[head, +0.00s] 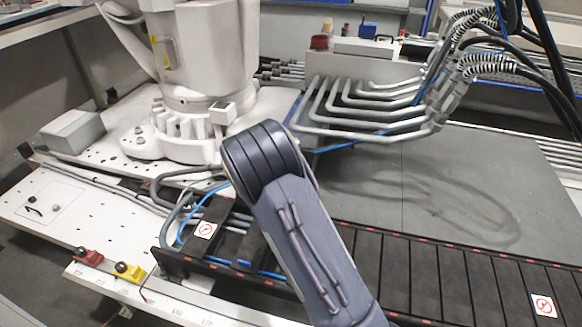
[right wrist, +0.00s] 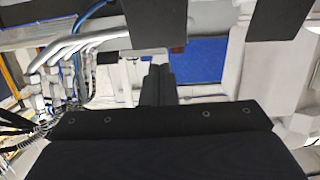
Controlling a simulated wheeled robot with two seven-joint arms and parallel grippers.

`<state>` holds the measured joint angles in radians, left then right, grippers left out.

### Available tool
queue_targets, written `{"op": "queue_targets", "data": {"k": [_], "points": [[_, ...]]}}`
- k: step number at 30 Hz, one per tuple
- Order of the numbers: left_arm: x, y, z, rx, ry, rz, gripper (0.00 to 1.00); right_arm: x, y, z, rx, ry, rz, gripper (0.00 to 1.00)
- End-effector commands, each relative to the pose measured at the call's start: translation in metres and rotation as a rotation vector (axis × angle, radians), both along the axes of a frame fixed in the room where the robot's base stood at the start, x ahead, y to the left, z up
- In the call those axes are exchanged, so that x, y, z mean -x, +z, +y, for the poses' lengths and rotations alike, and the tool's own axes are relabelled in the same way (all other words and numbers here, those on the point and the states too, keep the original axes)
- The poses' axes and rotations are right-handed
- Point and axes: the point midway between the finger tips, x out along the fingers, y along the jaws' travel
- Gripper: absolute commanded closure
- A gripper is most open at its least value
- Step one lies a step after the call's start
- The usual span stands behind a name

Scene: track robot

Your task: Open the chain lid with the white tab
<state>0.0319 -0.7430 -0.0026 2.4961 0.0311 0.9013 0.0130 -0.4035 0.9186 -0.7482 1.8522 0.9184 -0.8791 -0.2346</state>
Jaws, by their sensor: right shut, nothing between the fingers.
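A black cable chain (head: 400,275) runs along the front of the bench in the head view. One dark lid near its left end carries a white tab with a red mark (head: 205,230); it looks closed. A second white tab (head: 543,304) sits on a lid at the far right. My right arm crosses the middle of the head view and hides part of the chain and its own gripper. In the right wrist view my right gripper (right wrist: 158,85) is shut and empty. Dark panels, perhaps chain lids (right wrist: 155,22), lie just beyond its fingertips. My left gripper is not in view.
A white robot base (head: 185,130) stands behind the chain's left end. Grey pipes (head: 370,105) and black hoses are at the back right. Blue and grey hoses show in gaps between the left lids. A red clamp (head: 88,257) and yellow clamp (head: 130,272) sit in front.

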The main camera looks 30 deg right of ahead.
Motion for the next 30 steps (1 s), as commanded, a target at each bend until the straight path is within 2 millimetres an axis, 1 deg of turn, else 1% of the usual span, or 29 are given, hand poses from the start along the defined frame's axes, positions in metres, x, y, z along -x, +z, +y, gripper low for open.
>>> {"op": "queue_targets", "data": {"k": [1, 9, 15, 19, 25, 28, 30], "points": [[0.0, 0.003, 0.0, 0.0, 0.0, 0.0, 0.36, 0.005, 0.004, 0.005, 0.0, 0.0, 0.0, 1.0], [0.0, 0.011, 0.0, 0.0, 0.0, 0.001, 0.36, 0.031, 0.02, 0.036, -0.001, 0.002, 0.0, 1.0], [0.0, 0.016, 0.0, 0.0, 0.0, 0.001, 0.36, 0.048, 0.03, 0.055, -0.001, 0.0, 0.001, 1.0], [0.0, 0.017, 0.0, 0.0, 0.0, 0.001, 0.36, 0.053, 0.032, 0.06, 0.001, 0.0, 0.0, 1.0], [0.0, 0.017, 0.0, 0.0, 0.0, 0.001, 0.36, 0.054, 0.032, 0.061, -0.009, 0.0, 0.002, 1.0], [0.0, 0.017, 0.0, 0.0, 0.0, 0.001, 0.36, 0.055, 0.028, 0.062, -0.088, 0.022, 0.014, 1.0], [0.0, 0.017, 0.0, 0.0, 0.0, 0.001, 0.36, 0.056, 0.024, 0.067, -0.202, 0.062, 0.034, 1.0]]}}
